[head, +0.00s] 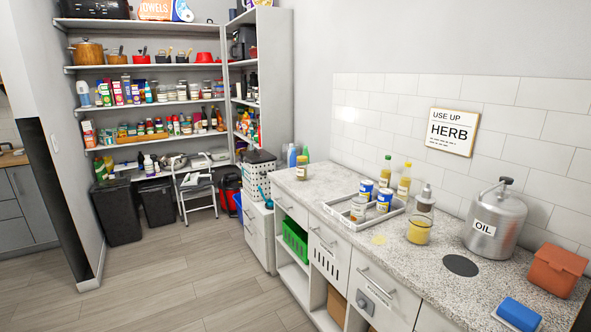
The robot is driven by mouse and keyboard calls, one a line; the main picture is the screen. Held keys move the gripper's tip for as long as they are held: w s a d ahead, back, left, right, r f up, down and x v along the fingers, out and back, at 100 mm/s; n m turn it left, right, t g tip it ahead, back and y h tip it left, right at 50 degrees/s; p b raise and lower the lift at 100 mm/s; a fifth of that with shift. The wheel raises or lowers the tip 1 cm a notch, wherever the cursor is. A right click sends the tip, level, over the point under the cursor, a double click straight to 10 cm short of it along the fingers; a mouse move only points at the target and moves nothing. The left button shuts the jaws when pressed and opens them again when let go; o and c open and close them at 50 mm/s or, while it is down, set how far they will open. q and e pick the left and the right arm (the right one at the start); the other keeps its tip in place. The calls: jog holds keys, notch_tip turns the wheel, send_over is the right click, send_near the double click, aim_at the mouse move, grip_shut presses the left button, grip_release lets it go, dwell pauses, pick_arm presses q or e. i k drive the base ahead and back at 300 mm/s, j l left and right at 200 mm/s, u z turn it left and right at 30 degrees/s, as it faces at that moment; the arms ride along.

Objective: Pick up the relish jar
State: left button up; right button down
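No label reading relish is legible, so I cannot tell for sure which jar is the relish jar. Another short glass jar (358,210) stands at the near left corner of a white tray (335,212). Neither of my grippers shows in the head view.
The wooden floor (190,290) at left is clear.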

aim_at(302, 163)
jog(key=i+j+u, duration=0.5)
jog(key=i, duration=0.2)
jog(key=i+u, duration=0.3)
jog(key=i+j, duration=0.15)
jog(key=i, duration=0.6)
jog(key=i+j, duration=0.15)
jog(key=i, duration=0.55)
jog(key=i+j+z, duration=0.1)
jog(key=i+z, duration=0.15)
jog(key=z, duration=0.15)
jog(key=i+j+z, duration=0.15)
jog(key=z, duration=0.25)
jog(key=i+j+z, duration=0.5)
jog(key=z, duration=0.25)
